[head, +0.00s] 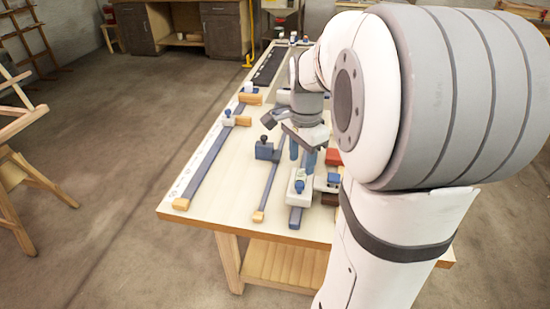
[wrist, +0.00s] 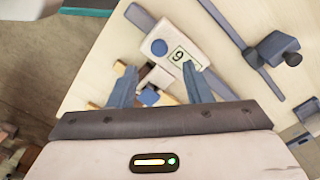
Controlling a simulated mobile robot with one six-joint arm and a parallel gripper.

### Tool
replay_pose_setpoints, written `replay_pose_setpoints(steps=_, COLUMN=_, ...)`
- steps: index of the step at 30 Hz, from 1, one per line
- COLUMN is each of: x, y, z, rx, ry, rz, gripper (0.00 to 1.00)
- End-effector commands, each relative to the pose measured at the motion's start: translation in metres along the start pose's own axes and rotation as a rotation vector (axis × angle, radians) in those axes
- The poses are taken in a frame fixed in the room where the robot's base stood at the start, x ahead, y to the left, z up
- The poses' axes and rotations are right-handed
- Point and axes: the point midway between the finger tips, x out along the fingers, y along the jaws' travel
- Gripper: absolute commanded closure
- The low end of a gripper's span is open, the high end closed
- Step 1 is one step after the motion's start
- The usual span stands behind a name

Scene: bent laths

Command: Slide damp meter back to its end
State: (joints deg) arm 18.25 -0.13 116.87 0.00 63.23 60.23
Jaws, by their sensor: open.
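A white block with a label reading 9 (wrist: 180,55), which looks like the damp meter, sits on a blue lath; it also shows in the head view (head: 300,186). It has a round blue knob, and the lath's blue end (head: 295,217) sticks out near the table's front edge. My gripper (head: 301,160) is open and points down just behind the block in the head view. In the wrist view its fingertips (wrist: 160,72) spread on either side of a narrower pale part with a blue round knob (wrist: 150,97). I cannot tell whether they touch it.
A blue clamp (head: 267,150) sits on a thin lath to the left. A red block (head: 333,156) and dark parts crowd the right side. Bare tabletop (head: 225,195) lies between the left laths.

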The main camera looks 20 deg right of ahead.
Motion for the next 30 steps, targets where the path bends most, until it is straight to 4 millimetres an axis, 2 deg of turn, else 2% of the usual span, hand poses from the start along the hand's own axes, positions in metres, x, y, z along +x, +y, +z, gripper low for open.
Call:
replay_pose_setpoints(steps=9, x=0.047, y=0.001, z=-0.001, rx=0.008, ry=-0.002, rz=0.004, gripper=0.55)
replay_pose_setpoints(steps=15, x=0.07, y=0.0, z=-0.001, rx=0.008, ry=-0.001, rz=0.002, gripper=0.55)
replay_pose_setpoints(steps=26, x=0.075, y=0.0, z=-0.001, rx=0.008, ry=0.0, rz=0.0, gripper=0.56)
replay_pose_setpoints(steps=30, x=0.074, y=0.001, z=-0.001, rx=0.008, ry=0.0, rz=0.0, gripper=0.67)
